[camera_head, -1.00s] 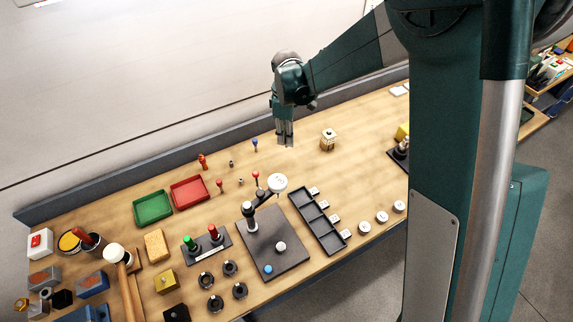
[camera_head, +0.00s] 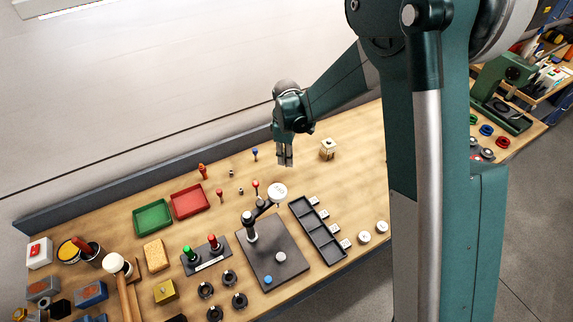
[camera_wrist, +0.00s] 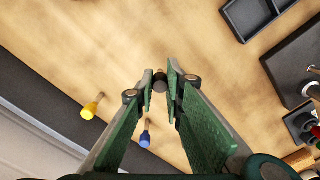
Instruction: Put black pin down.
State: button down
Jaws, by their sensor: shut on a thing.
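My gripper (camera_head: 285,163) is over the back part of the bench, to the right of a blue pin (camera_head: 255,154). In the wrist view my gripper (camera_wrist: 160,82) has its green-padded fingers close together at the tips. A small dark piece, which looks like the black pin (camera_wrist: 160,75), shows between the tips; most of it is hidden. The head view does not show it clearly. The blue pin (camera_wrist: 146,134) and a yellow pin (camera_wrist: 93,106) stand near the gripper in the wrist view. I cannot tell whether the held piece touches the bench.
A small beige block (camera_head: 328,150) stands right of the gripper. Red pins (camera_head: 255,186), a red tray (camera_head: 190,202) and a green tray (camera_head: 153,215) lie to the left. A black compartment tray (camera_head: 318,232) and a dark plate (camera_head: 273,252) are in front. Bare wood surrounds the gripper.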

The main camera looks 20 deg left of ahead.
jog(key=shift+f, duration=0.15)
jog(key=shift+f, duration=1.8)
jog(key=shift+f, duration=0.15)
jog(key=c, duration=2.4)
grip_release()
jog(key=shift+r, duration=6.2)
jog(key=shift+d, duration=0.1)
